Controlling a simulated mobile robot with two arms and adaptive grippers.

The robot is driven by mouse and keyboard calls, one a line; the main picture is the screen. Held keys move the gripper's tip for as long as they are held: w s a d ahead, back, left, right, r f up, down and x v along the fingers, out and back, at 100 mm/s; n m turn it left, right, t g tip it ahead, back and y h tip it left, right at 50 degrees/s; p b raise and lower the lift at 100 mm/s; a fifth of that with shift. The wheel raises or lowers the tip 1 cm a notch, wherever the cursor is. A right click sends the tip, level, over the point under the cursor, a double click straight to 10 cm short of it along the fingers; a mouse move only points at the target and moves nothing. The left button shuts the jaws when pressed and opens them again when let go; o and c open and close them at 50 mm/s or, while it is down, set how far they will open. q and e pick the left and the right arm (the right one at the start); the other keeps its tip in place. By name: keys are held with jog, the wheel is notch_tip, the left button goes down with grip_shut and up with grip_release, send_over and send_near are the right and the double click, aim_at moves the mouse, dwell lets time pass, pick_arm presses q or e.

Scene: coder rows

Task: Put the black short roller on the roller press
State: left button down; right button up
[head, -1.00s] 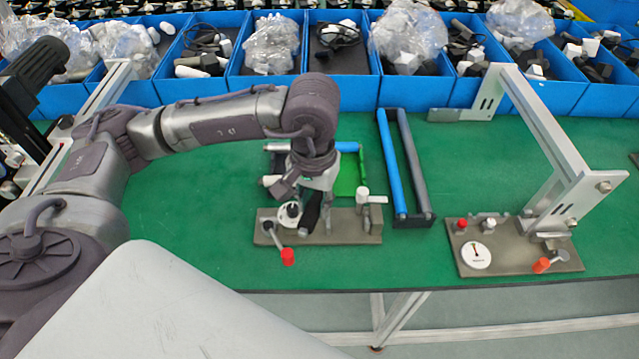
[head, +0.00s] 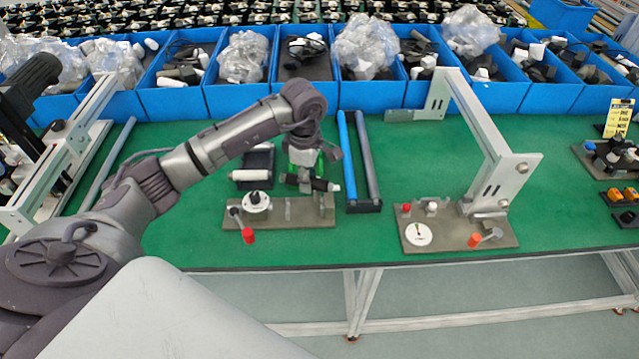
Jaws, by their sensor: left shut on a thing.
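My left gripper (head: 305,182) points down over the right part of a grey-brown fixture plate (head: 275,220), which I take to be the roller press. It is shut on the black short roller (head: 321,185). The roller lies roughly level across the fingertips, with a pale tip on its right, above the plate's back right edge. Whether it touches the plate I cannot tell. The plate bears a round white-and-black part (head: 257,201) and a lever with a red knob (head: 248,236). The fingers partly hide the roller. My right gripper is not in view.
A blue and grey roller frame (head: 361,165) stands just right of the gripper. A dark tray with a white roller (head: 250,175) lies behind the plate. A second fixture with a tall metal frame (head: 490,150) is further right. Blue bins (head: 235,98) line the back.

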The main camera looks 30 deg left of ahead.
pick_arm(q)
jog(key=a+f+n, duration=0.1)
jog(key=f+n, duration=0.1)
jog(key=a+f+n, duration=0.1)
jog(key=shift+w+a+f, duration=0.25)
jog(key=shift+a+f, duration=0.05)
jog(key=shift+f, duration=0.05)
jog(key=shift+f+n+b, duration=0.3)
jog(key=shift+f+b, duration=0.8)
jog(key=shift+f, duration=0.8)
jog(key=shift+a+f, duration=0.1)
